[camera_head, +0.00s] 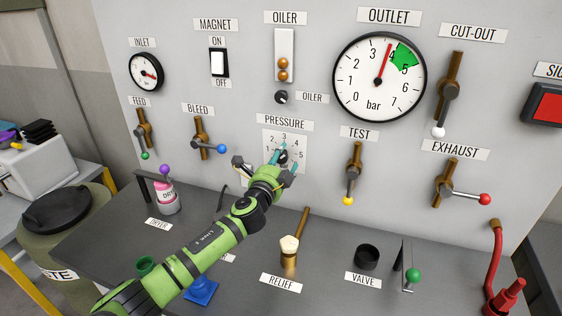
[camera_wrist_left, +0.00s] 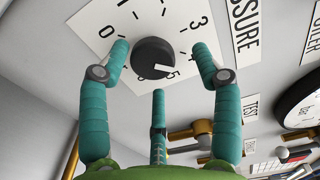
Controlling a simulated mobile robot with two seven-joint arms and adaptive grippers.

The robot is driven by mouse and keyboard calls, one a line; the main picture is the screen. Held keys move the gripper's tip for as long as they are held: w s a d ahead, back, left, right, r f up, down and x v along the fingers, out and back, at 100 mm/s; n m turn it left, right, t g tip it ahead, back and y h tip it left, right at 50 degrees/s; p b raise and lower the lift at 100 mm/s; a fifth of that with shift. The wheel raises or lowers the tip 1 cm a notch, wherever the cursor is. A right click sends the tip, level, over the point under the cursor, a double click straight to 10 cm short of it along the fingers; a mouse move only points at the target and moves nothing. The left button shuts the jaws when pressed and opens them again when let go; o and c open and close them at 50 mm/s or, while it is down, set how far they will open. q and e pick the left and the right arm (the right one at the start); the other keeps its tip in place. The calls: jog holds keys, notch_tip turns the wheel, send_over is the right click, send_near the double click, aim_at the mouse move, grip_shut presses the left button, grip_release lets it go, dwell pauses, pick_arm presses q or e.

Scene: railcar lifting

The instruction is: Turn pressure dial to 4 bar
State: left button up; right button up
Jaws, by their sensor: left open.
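The black pressure dial (camera_wrist_left: 153,57) sits on a white numbered scale plate (camera_head: 270,136) on the panel. In the left wrist view its white mark lies on the side near the 5; I cannot tell its exact setting. My open left gripper (camera_head: 284,158) is in front of the dial, its teal fingers spread around the knob in the left wrist view (camera_wrist_left: 159,68). No finger is clearly touching it. The gripper partly hides the dial in the head view. The outlet gauge (camera_head: 365,90) has its red needle at about 4, by the green band. My right gripper is not in view.
The test valve (camera_head: 354,168) is right of the dial and the bleed valve (camera_head: 204,140) left of it. The small oiler knob (camera_head: 281,97) is above. On the bench (camera_head: 330,255) below stand the relief handle (camera_head: 289,246) and the valve cup (camera_head: 367,256).

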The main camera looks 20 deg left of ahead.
pick_arm(q)
jog(key=shift+s+a+f, duration=0.15)
jog(key=shift+s+a, duration=0.1)
jog(key=s, duration=1.1)
jog(key=shift+s, duration=0.25)
